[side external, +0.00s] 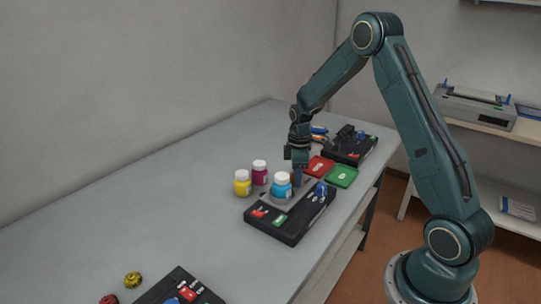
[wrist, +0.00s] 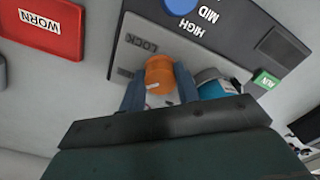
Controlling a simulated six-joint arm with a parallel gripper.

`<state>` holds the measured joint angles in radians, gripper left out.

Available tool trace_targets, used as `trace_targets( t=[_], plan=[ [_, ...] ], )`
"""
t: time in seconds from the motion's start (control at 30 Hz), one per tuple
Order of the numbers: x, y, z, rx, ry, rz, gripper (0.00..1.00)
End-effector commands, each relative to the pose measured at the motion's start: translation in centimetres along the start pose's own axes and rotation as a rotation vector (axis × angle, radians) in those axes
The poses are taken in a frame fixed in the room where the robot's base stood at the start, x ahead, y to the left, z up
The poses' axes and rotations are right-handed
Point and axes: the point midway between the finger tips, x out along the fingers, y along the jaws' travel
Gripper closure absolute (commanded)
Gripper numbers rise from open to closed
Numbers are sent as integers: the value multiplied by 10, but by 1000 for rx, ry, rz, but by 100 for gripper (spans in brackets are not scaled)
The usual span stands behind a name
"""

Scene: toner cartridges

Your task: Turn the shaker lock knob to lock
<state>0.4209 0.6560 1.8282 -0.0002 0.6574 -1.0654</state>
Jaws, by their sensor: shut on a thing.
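The shaker (side external: 291,225) is a black box with a grey top plate, near the table's front edge. Its orange lock knob (wrist: 160,72) shows in the wrist view beside the printed word LOCK (wrist: 141,44). A second label by the knob is partly hidden by a finger. My gripper (wrist: 159,90) is shut on the knob, one finger on each side. A small pale mark shows on the knob's near side. In the side view my gripper (side external: 297,178) points down behind a cyan bottle (side external: 281,188) with a white cap, which stands on the shaker; the knob is mostly hidden there.
The shaker's blue dial (side external: 321,189) and green RUN button (wrist: 266,79) are near. Yellow (side external: 242,183) and magenta (side external: 260,173) bottles stand left. The table's left side is mostly clear.

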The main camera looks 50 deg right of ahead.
Motion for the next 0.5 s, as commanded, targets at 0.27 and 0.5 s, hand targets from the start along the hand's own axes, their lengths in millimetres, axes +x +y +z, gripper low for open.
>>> trace_targets(
  t=[0.27,0.5],
  plan=[
    [-1,0,0,126,0,0,91],
    [-1,-1,0,318,0,1,91]
  ],
)
